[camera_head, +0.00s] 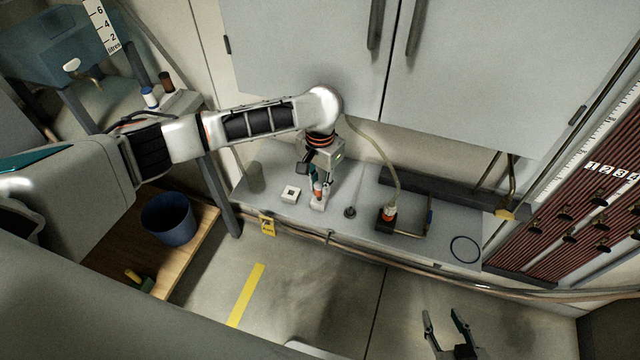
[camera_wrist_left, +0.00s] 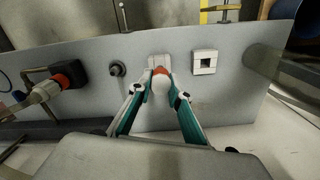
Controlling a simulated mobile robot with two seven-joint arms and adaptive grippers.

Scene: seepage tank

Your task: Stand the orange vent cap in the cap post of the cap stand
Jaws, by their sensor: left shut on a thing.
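My left gripper (camera_head: 321,190) is pointed down over the bench and is shut on the orange vent cap (camera_head: 318,186). In the left wrist view the cap (camera_wrist_left: 161,71) shows orange with a pale rounded part, between the two teal-and-black fingers (camera_wrist_left: 160,85). A small white stand (camera_head: 318,206), likely the cap stand, is directly below the cap; it also shows in the left wrist view (camera_wrist_left: 159,60). The fingers and cap hide its post, so I cannot tell whether the cap is seated in it. My right gripper (camera_head: 448,328) is open and empty above the floor.
A white block with a square hole (camera_head: 290,194) sits left of the stand. A dark upright peg (camera_head: 350,211) and a hose fitting on a black block (camera_head: 388,215) stand to the right. A black ring (camera_head: 465,249) lies near the bench's right end. Cabinets (camera_head: 310,50) rise behind.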

